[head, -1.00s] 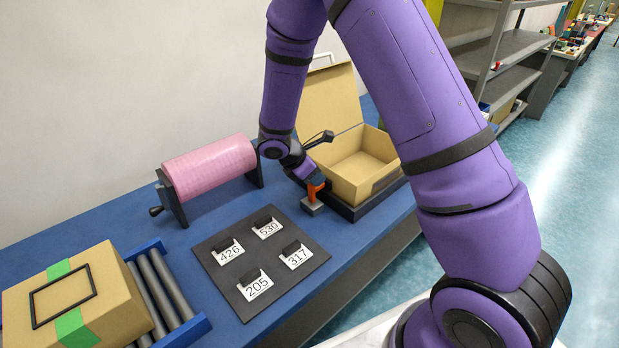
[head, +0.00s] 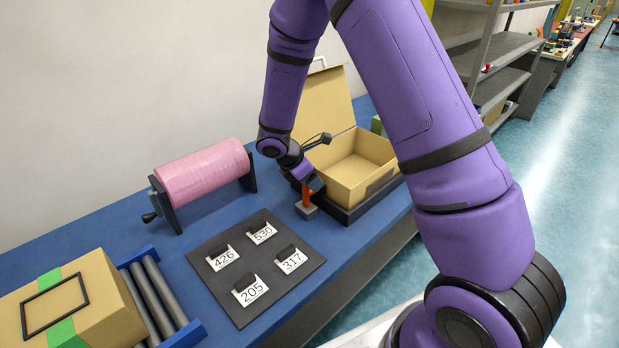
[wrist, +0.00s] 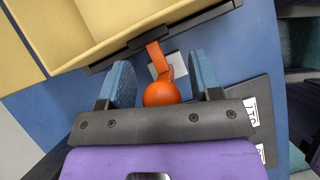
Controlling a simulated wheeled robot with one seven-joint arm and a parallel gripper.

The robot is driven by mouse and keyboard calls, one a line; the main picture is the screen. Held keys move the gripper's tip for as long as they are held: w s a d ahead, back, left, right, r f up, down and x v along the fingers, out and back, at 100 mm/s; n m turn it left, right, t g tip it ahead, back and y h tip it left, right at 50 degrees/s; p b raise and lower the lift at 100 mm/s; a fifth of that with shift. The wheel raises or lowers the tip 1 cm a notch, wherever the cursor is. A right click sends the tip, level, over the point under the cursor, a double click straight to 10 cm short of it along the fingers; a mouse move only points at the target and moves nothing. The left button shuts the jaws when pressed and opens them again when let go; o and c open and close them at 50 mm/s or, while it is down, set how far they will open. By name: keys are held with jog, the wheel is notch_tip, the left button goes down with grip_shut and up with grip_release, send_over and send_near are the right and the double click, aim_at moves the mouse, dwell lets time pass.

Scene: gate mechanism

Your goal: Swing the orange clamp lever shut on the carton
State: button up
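The orange clamp lever (head: 305,199) stands on a small grey base beside the tray, on the near side of the open carton (head: 345,182). In the wrist view the lever (wrist: 156,55) rises from its base to a round orange knob (wrist: 160,94). My gripper (wrist: 160,80) is open, with one blue finger on each side of the knob and a gap showing on both sides. In the head view my gripper (head: 312,186) is at the top of the lever, partly hiding it. The lever does not rest on the carton.
The carton sits in a black tray (head: 376,200) with its lid (head: 325,105) raised. A pink roll (head: 203,172) is on a stand to the left. A dark board (head: 225,305) with numbered tags lies in front. A taped box (head: 105,300) rests on rollers at left.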

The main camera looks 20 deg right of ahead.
jog(key=v, duration=1.1)
dwell(0.3)
